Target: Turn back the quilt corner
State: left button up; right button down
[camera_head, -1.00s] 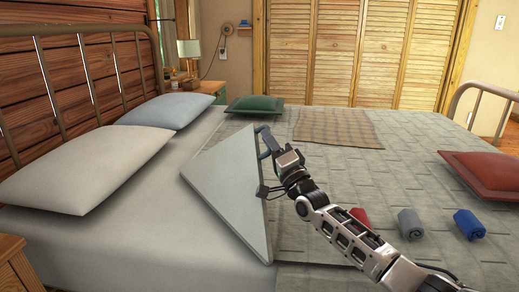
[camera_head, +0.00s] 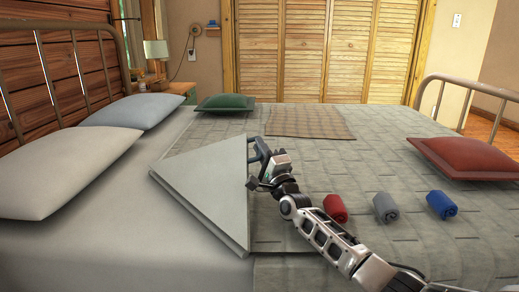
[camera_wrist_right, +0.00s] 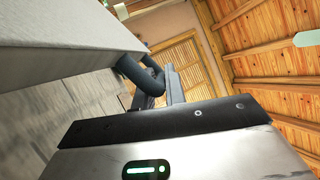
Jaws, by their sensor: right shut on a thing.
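The quilt (camera_head: 390,235) is grey-green with a stitched brick pattern and covers the right of the bed. Its corner is folded back as a smooth pale grey triangular flap (camera_head: 200,190), pointing left toward the pillows. The flap looks thick and stands off the bed along its right edge. My right gripper (camera_head: 256,158) is at the far end of that edge, shut on the quilt corner flap. In the right wrist view the flap (camera_wrist_right: 60,28) fills the upper left, beside the dark fingers (camera_wrist_right: 152,88); the exact grip contact is hidden. My left gripper is not in view.
Pale (camera_head: 65,170) and bluish (camera_head: 143,111) pillows lie at the left. A green cushion (camera_head: 222,103), checked blanket (camera_head: 308,122) and red cushion (camera_head: 465,157) lie on the quilt. Red (camera_head: 335,208), grey (camera_head: 386,207) and blue (camera_head: 441,204) rolls lie right of my arm.

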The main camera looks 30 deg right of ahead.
jog(key=shift+a+f, duration=0.25)
jog(key=shift+f, duration=0.05)
jog(key=c, duration=1.5)
grip_release()
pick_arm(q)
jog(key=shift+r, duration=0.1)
pick_arm(e)
jog(key=shift+o, duration=0.2)
jog(key=shift+r, duration=0.15)
jog(key=shift+d, duration=0.1)
jog(key=shift+s, duration=0.3)
pick_arm(q)
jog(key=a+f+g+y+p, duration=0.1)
jog(key=p, duration=0.2)
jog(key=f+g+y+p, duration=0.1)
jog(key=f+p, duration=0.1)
jog(key=p, duration=0.1)
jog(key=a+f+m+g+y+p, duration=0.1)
jog(key=p, duration=0.2)
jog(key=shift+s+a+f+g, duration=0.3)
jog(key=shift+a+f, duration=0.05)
pick_arm(e)
jog(key=s+a+f, duration=0.1)
jog(key=s, duration=1.3)
jog(key=shift+a, duration=0.25)
